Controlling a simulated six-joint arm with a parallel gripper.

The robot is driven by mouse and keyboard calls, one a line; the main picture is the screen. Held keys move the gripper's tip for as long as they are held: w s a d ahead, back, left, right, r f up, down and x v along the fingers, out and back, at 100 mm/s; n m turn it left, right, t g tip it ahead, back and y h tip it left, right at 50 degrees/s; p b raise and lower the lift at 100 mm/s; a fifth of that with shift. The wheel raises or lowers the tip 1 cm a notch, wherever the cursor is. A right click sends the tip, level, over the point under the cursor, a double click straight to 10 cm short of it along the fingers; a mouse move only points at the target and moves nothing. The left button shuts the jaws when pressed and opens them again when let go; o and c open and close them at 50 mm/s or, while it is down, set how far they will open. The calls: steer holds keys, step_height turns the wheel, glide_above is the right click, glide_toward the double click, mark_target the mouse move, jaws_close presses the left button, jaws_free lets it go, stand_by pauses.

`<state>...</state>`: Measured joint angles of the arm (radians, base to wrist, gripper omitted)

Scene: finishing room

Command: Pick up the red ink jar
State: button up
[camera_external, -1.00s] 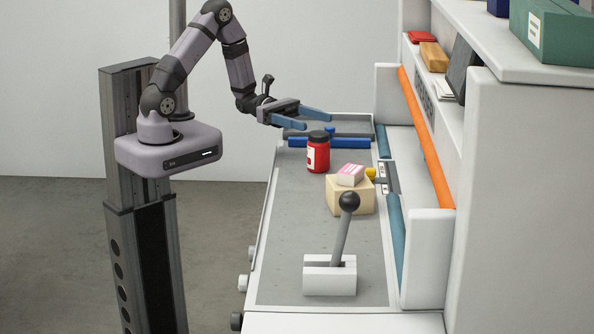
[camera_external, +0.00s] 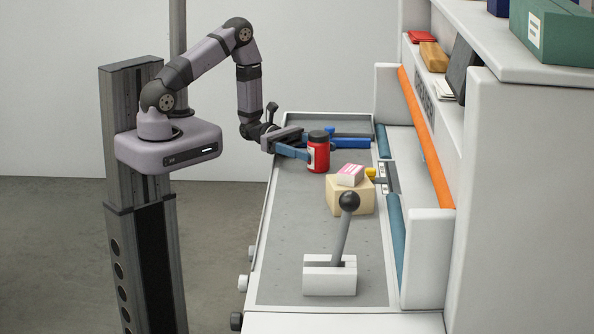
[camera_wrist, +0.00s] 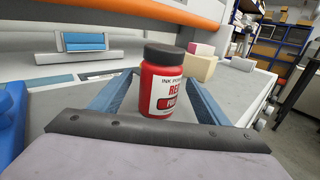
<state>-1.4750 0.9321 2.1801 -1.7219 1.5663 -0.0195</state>
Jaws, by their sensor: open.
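The red ink jar (camera_external: 318,156) stands upright on the grey bench top, with a black lid and a white label. In the wrist view the jar (camera_wrist: 160,82) is between the two blue fingers, with its label partly readable. My gripper (camera_external: 306,150) is open and low over the bench, its fingers reaching to either side of the jar. In the external view the jar hides part of the far finger. I cannot tell whether either finger touches the jar.
A cream block (camera_external: 347,197) with a pink-and-white box (camera_external: 350,175) on it stands nearer the camera. A blue item (camera_external: 349,142) lies behind the jar. An orange bar (camera_external: 427,140) runs along the right.

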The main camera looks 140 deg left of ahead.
mark_target(327, 154)
steer(key=shift+w+r+p, duration=0.1)
steer(key=shift+w+p, duration=0.75)
steer(key=shift+w, duration=1.45)
steer(key=shift+w+a, duration=0.15)
steer(key=shift+w, duration=0.55)
steer(key=c, duration=1.4)
